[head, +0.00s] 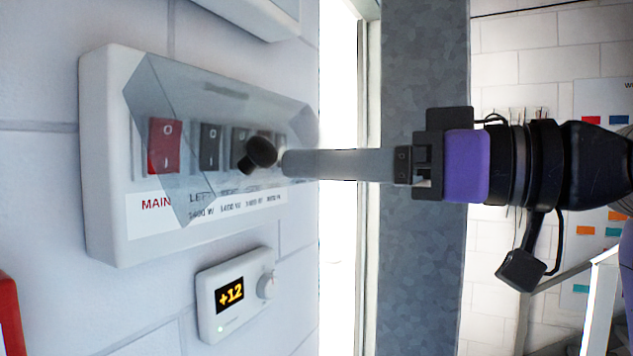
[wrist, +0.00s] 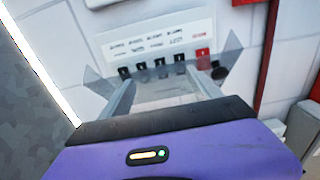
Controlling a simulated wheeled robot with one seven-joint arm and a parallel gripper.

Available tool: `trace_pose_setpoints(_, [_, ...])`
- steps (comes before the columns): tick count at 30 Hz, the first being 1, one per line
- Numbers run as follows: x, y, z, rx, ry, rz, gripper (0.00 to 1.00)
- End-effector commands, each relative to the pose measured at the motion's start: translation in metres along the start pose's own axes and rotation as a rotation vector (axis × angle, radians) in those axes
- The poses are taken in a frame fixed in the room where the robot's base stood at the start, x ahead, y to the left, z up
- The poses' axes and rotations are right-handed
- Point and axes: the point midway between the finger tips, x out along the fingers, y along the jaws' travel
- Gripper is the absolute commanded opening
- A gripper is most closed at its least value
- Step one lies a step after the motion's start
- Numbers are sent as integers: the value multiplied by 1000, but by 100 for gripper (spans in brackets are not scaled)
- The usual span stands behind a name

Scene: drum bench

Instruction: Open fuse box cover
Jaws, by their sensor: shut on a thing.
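The white fuse box (head: 105,160) is on the tiled wall at the left of the head view. Its clear cover (head: 225,100) stands tilted out over a red switch and several dark switches. In the wrist view the box (wrist: 150,38) appears upside down, with the cover (wrist: 165,93) between and around my fingers. My gripper (head: 260,156) reaches in from the right with a black round fingertip at the cover. In the wrist view my gripper (wrist: 179,76) is shut on the cover, its two fingers well apart. The exact contact is hard to see through the clear plastic.
A white control unit (head: 237,295) showing +12 is on the wall just below the fuse box. A red object (head: 10,315) is at the lower left edge. A grey speckled pillar (head: 425,60) stands behind my gripper. Another white box (head: 255,8) is above.

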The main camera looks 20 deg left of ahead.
Motion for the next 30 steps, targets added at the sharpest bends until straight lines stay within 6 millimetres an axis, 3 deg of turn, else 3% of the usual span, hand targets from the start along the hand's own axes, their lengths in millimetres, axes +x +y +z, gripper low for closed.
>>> trace_pose_setpoints(1, [-3, 0, -16, -4, 12, 3, 0])
trace_pose_setpoints(9, [-4, -1, -54, -1, 9, 1, 0])
trace_pose_setpoints(10, [-3, -1, -48, 1, 8, 1, 0])
trace_pose_setpoints(24, [-3, -1, -42, 2, 2, 0, 92])
trace_pose_setpoints(30, [-3, -1, -42, 2, 1, 0, 95])
